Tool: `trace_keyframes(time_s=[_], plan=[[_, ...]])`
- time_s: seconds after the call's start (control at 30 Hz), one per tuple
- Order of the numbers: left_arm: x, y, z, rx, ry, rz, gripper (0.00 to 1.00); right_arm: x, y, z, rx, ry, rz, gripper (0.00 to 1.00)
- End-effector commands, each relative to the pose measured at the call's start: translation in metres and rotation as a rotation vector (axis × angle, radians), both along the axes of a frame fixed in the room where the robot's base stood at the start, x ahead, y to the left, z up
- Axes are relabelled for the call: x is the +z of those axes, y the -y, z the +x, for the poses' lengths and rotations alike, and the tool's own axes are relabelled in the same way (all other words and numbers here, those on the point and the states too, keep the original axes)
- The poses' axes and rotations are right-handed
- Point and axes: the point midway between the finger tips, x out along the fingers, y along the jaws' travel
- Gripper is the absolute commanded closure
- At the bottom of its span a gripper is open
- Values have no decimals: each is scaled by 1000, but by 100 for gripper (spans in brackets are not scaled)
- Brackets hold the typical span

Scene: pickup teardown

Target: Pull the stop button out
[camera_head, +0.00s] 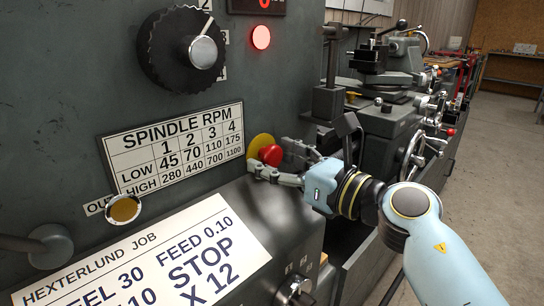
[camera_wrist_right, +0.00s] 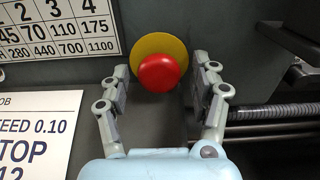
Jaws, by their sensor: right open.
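The stop button (camera_head: 271,155) is a red round knob on a yellow disc (camera_head: 258,143), on the dark grey front of the machine, just right of the spindle speed plate. In the right wrist view the red button (camera_wrist_right: 158,72) and its yellow disc (camera_wrist_right: 160,45) sit straight ahead. My right gripper (camera_head: 272,158) is open, with one finger on either side of the button. In the wrist view its fingertips (camera_wrist_right: 158,75) are apart, with visible space between each and the button. I cannot tell how far the button is pushed in. My left gripper is not in view.
A large black dial (camera_head: 165,50) and a lit red lamp (camera_head: 261,37) are above. The spindle speed plate (camera_head: 120,150) and a white job sheet (camera_head: 215,285) are to the left. A silver knob (camera_head: 297,288) is below. The lathe carriage (camera_head: 385,120) stands behind my right arm.

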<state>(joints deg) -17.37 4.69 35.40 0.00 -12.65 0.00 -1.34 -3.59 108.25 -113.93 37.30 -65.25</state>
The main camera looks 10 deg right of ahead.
Motion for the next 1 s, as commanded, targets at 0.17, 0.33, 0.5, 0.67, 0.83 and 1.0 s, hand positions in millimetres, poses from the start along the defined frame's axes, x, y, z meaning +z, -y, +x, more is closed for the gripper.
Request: trace_keyframes(time_s=[0.17,0.33,0.5,0.67,0.83,1.0], plan=[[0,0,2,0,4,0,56,0,-7,9,1,-1,1,37],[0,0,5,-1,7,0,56,0,-7,10,1,-1,1,37],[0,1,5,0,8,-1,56,0,-7,10,1,-1,1,49],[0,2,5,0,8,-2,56,0,-7,10,1,-1,1,70],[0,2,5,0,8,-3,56,0,-7,10,0,-1,1,92],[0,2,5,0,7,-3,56,0,-7,10,0,-1,2,100]])
